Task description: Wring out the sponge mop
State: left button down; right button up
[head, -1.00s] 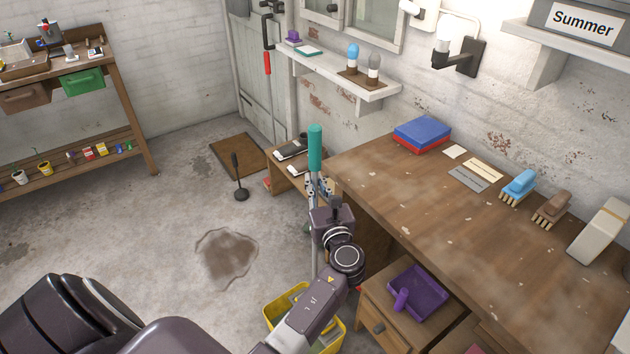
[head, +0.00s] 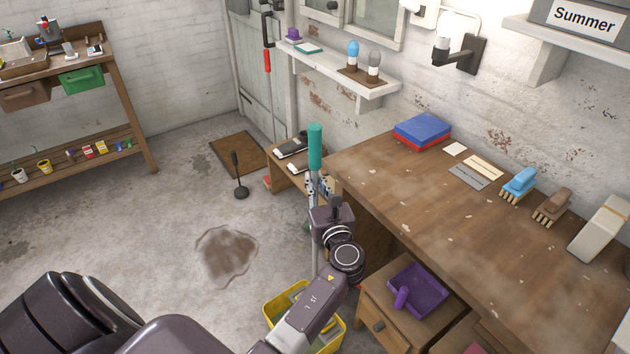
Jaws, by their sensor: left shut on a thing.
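The mop stands upright beside the workbench, with a teal grip (head: 315,148) at the top of a grey pole (head: 314,262). My left gripper (head: 319,190) is shut around the pole just below the teal grip. The pole runs down behind my left arm towards a yellow bucket (head: 271,309) on the floor. My arm covers much of the bucket, and the sponge head cannot be made out. A wet brown puddle (head: 228,256) lies on the concrete floor left of the mop. My right gripper is out of view.
A low wooden stand (head: 282,176) is behind the mop. A black long-handled tool (head: 237,178) stands near a brown mat. Floor on the left is clear.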

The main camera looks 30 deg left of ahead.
aim_at(316, 154)
pick_arm(q)
jog(key=shift+f+b, duration=0.45)
jog(key=shift+f, duration=0.2)
dwell(0.9)
notch_tip(316, 154, up, 11)
jog(key=p, duration=1.1)
jog(key=shift+r, duration=0.1)
